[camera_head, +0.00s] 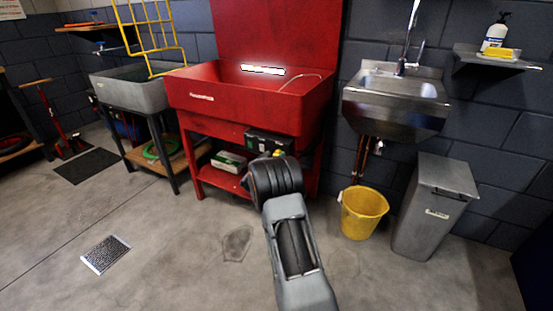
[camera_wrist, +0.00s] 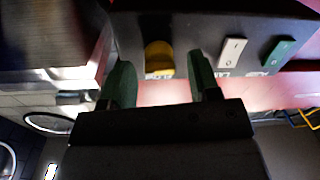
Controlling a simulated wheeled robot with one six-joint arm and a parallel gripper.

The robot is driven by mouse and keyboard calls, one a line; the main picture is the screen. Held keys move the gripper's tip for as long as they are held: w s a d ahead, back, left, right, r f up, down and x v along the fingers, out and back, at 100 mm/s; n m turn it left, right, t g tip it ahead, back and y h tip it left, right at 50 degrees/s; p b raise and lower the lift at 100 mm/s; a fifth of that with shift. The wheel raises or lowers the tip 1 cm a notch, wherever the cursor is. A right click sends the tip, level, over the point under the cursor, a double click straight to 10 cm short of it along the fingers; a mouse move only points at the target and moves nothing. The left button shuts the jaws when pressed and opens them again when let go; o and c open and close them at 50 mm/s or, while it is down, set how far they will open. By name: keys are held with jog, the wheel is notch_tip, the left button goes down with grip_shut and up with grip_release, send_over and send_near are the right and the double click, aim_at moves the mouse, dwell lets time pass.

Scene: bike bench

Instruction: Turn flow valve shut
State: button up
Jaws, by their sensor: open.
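A yellow round knob (camera_wrist: 159,57), likely the flow valve, sits on a dark control panel (camera_wrist: 215,25) in the wrist view. A small part of the yellow knob (camera_head: 279,153) shows above my wrist in the head view, on the black box (camera_head: 262,141) under the red basin. My gripper (camera_wrist: 161,61) is open, with one green finger on each side of the knob in the picture. I cannot tell whether the fingers touch it or how far off it is. My arm hides the fingers in the head view.
A white switch (camera_wrist: 232,52) and a green switch (camera_wrist: 277,54) sit right of the knob on the panel. The red wash basin (camera_head: 245,98) stands above it. A steel sink (camera_head: 397,98), yellow bucket (camera_head: 363,215) and grey bin (camera_head: 433,210) stand right.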

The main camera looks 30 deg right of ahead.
jog(key=shift+w+d, duration=0.25)
jog(key=shift+d, duration=0.25)
jog(key=shift+c, duration=0.2)
